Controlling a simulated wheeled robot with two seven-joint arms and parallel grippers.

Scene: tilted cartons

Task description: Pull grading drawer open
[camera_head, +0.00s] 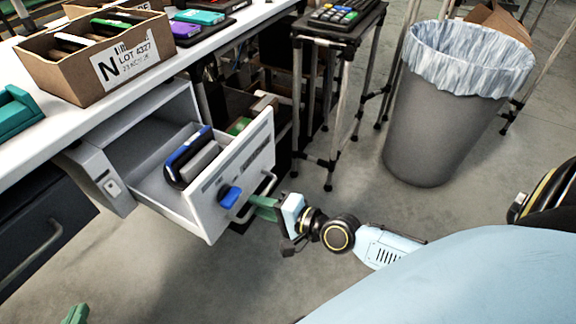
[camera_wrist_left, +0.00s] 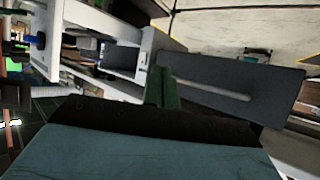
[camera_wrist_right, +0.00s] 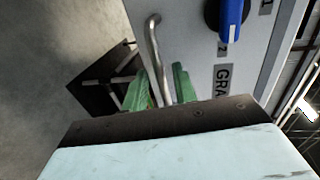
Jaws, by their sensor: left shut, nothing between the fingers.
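The grading drawer (camera_head: 225,190) stands pulled out of its grey housing under the worktop. A blue-and-black device and a grey one lie in it. Its front carries a blue knob, a label and a metal bar handle (camera_wrist_right: 153,45). My right gripper (camera_head: 262,207) is at the handle. In the right wrist view its green fingers (camera_wrist_right: 161,80) stand apart, one on each side of the bar, with narrow gaps showing. My left gripper (camera_head: 76,313) is low at the left edge, away from the drawer. Its fingers (camera_wrist_left: 161,82) are shut and empty.
A cardboard carton (camera_head: 95,55) labelled "N LOT 4327" sits on the white worktop (camera_head: 215,42). A dark drawer front (camera_head: 40,235) with a bar handle is at the left. A lined grey bin (camera_head: 430,130) and a small stand (camera_head: 335,30) are behind. The floor in front is clear.

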